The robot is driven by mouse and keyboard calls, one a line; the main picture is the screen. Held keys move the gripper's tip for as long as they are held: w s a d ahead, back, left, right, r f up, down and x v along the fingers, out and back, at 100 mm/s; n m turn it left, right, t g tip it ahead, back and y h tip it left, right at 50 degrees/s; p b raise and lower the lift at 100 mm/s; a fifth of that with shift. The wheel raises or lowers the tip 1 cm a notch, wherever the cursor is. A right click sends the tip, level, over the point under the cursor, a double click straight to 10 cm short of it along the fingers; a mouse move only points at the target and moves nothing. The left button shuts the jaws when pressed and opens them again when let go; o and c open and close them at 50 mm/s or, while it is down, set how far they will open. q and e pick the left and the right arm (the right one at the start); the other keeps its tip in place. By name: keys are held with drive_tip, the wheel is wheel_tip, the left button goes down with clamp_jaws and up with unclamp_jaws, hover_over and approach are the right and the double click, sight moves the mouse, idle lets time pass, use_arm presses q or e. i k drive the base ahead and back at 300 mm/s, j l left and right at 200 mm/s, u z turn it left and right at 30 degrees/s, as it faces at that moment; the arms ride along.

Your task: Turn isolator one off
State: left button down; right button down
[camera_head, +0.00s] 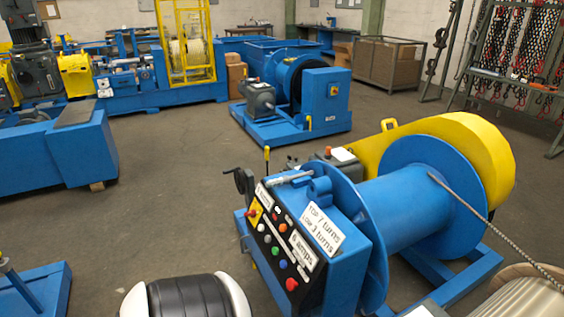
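A blue winch (405,213) with a large drum stands in front of me at the right. Its sloping black control panel (270,240) faces left. A red switch on a yellow plate (253,213) sits at the panel's upper left and looks like an isolator; its number and position are too small to read. Another red and yellow switch (334,90) is on a blue cabinet of a machine farther back. I cannot tell from labels which is isolator one. Neither of my grippers is in view.
The panel also has several coloured buttons, a red knob (291,284) and white labels reading "6 amps" and turn counts. A black handwheel (243,181) and a yellow-topped lever stand beside it. Blue machines (60,150) fill the left. Grey floor (180,190) is clear between them.

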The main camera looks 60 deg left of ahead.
sight(253, 213)
drive_tip(key=u, duration=2.3)
